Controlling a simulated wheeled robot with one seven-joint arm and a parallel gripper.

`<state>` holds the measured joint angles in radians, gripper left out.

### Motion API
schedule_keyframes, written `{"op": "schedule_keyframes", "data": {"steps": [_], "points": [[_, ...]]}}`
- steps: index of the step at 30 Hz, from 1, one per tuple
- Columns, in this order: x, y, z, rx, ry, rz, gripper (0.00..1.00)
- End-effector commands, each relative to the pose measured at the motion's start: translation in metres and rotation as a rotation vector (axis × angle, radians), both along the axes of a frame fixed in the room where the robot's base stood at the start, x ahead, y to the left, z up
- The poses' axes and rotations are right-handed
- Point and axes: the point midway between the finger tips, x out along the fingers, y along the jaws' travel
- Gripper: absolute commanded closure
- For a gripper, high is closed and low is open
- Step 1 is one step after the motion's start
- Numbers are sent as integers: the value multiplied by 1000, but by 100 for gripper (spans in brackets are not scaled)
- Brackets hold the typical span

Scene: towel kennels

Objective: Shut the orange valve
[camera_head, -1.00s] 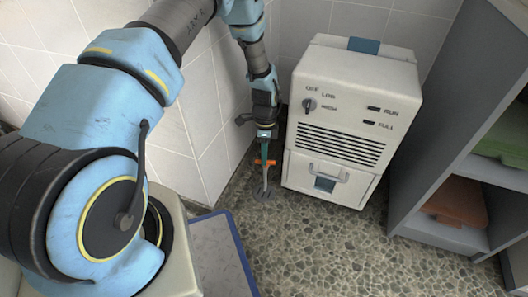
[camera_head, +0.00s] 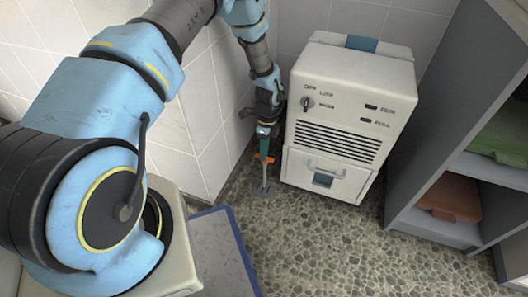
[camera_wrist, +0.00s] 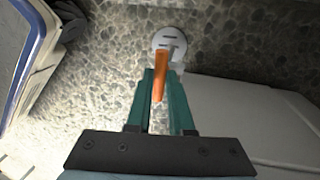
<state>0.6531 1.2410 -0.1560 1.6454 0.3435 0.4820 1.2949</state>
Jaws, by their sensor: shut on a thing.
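The orange valve handle (camera_head: 264,157) tops a thin pale pipe (camera_head: 265,176) standing up from a round floor plate, just left of the white machine. In the wrist view the orange handle (camera_wrist: 160,74) lies lengthwise between my two teal fingers, above the round grey plate (camera_wrist: 168,40). My gripper (camera_wrist: 163,78) is shut on the handle and points down at it; in the head view my gripper (camera_head: 264,147) is at the handle from above. The fingers hide part of the handle and the valve body.
A white machine (camera_head: 345,90) with a knob and vents stands close on the right of the valve. A tiled wall corner (camera_head: 185,120) is close on the left. A grey shelf (camera_head: 425,135) with folded towels is at the right. Pebbled floor (camera_head: 310,235) in front is clear.

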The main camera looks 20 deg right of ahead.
Motion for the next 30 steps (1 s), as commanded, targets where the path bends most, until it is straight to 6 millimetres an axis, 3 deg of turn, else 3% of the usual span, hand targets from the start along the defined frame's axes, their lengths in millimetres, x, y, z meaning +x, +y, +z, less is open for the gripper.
{"op": "schedule_keyframes", "data": {"steps": [2,3,10,20,30], "points": [[0,-2,1,-4,-2,-2,100],[0,-2,1,-4,-2,-2,77],[0,-1,0,-2,-1,-1,51],[1,-1,5,-1,-1,0,51],[9,-9,65,-2,-2,0,51]]}}
